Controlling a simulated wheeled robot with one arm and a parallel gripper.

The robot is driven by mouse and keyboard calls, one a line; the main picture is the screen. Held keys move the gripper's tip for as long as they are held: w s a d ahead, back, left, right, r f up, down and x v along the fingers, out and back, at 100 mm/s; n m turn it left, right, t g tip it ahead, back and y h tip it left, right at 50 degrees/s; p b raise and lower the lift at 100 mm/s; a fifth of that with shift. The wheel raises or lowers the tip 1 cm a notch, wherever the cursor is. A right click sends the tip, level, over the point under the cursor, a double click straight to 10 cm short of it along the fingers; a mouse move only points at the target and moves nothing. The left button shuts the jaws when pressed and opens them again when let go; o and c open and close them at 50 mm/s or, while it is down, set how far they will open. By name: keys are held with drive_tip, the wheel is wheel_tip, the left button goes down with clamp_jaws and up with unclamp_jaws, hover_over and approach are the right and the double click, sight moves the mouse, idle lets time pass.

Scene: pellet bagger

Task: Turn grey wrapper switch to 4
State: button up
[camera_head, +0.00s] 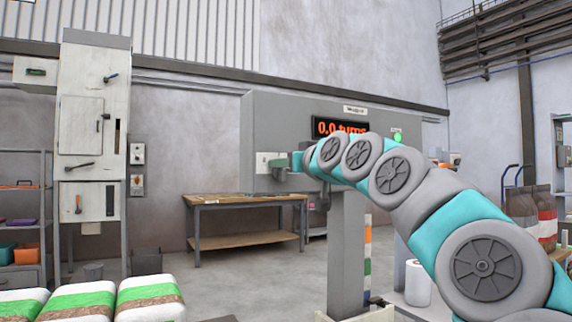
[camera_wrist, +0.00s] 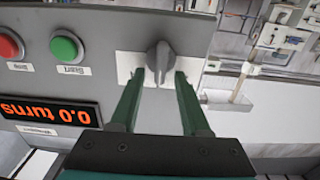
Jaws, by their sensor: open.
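The grey wrapper switch (camera_wrist: 158,60) is a rotary knob on a pale plate (camera_wrist: 128,64) on the grey wrapper panel (camera_head: 288,118). In the wrist view, its pointer end hangs down between the tips of my gripper (camera_wrist: 159,76). The two green fingers are open, one on each side of the knob, with gaps visible. Whether the tips reach past the knob's face is hard to tell. In the head view my gripper (camera_head: 287,161) is small and held up to the panel's left part, where the knob is not clear. The switch's number marks are not readable.
The wrapper display (camera_head: 340,128) reads "0.0 turns". In the wrist view, which looks upside down, a green Start button (camera_wrist: 65,46) and a red Stop button (camera_wrist: 9,46) sit left of the switch. A wooden-topped table (camera_head: 245,200) stands behind; wrapped bags (camera_head: 150,297) lie front left.

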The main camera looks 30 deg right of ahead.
clamp_jaws()
